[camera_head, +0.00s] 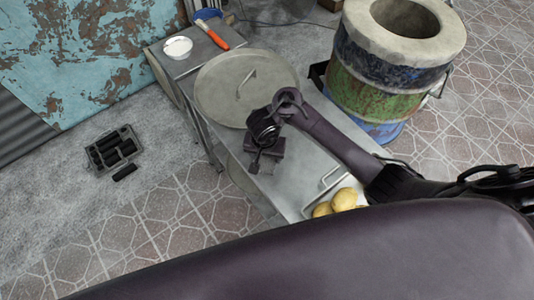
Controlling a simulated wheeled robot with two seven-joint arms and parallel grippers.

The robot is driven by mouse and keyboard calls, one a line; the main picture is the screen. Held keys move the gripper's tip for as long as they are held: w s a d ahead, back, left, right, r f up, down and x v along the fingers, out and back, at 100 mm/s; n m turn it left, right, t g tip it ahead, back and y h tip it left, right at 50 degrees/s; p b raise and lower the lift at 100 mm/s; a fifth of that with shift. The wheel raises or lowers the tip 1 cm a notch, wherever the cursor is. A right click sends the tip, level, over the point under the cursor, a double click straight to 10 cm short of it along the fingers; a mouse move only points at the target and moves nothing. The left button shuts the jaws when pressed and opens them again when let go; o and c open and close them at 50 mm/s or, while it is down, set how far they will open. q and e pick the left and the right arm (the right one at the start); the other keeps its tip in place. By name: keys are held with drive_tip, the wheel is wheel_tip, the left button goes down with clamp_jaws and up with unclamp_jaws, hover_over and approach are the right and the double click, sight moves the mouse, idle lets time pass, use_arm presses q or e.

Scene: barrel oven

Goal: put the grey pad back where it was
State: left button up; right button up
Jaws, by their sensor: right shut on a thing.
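My right gripper (258,158) is over the metal table (300,178), just below the near edge of the round grey lid (222,92). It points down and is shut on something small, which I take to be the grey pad. The wrist and fingers hide most of it, so its shape is not clear. I cannot tell whether it touches the tabletop. My left gripper is not in view.
A white bowl (178,47) and an orange-handled tool (213,35) are at the table's far end. Yellow potatoes (343,199) lie at the near end. The barrel oven (385,80) stands right of the table. A black crate (112,150) is on the floor.

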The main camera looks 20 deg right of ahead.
sight(265, 161)
drive_tip(key=shift+a, duration=0.1)
drive_tip(key=o, duration=0.7)
drive_tip(key=shift+f, duration=0.15)
drive_tip(key=shift+o, duration=1.2)
use_arm(q)
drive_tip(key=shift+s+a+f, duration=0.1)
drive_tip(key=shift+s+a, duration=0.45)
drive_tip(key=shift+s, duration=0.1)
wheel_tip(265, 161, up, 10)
drive_tip(key=p, duration=1)
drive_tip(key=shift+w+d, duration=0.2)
use_arm(e)
wheel_tip(265, 161, up, 12)
drive_tip(key=s, duration=0.1)
drive_tip(key=shift+a, duration=0.35)
